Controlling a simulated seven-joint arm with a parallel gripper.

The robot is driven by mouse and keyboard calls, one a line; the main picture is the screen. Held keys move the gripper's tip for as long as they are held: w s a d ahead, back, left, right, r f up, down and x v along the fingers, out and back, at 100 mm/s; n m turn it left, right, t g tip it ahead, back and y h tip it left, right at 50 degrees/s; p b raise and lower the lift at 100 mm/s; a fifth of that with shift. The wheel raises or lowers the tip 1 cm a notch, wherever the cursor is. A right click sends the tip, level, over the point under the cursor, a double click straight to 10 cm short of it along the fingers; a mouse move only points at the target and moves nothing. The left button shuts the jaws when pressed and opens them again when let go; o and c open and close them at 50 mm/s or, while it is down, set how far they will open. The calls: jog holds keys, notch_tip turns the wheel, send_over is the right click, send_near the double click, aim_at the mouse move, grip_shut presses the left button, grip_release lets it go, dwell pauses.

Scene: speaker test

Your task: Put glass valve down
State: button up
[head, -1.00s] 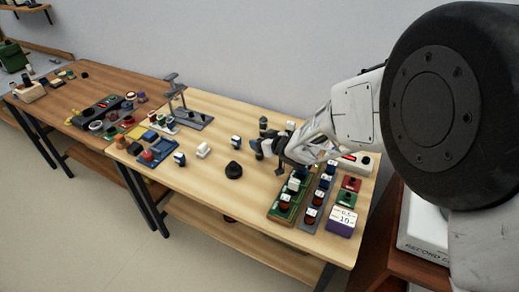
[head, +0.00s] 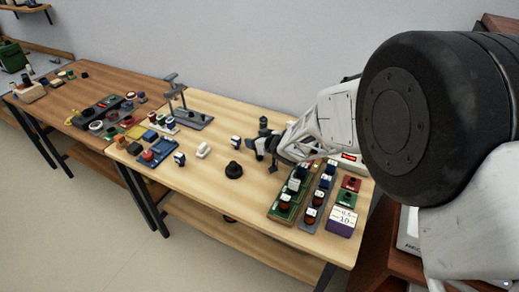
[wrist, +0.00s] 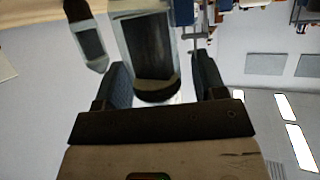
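In the wrist view a clear glass valve (wrist: 147,48) with a pale band at one end and a dark rounded end reaches between the two finger pads of my gripper (wrist: 163,72). A strip of light background shows between the glass and the right pad, so the fingers look apart; the left pad is close beside or behind the glass. In the head view my gripper (head: 264,157) is low over the right part of the light wooden table, with its dark fingers spread. I cannot make out the glass valve there.
A second glass piece (wrist: 90,42) is close on the left in the wrist view. On the light table (head: 215,185) are a black knob (head: 233,170), a green tray (head: 284,206) and a purple box (head: 341,222). A grey stand (head: 190,118) is at the back left. The front middle is clear.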

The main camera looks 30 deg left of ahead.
jog(key=c, duration=0.9)
jog(key=shift+r, duration=0.15)
jog(key=shift+c, duration=0.3)
notch_tip(320, 180, up, 10)
jog(key=shift+f, duration=0.15)
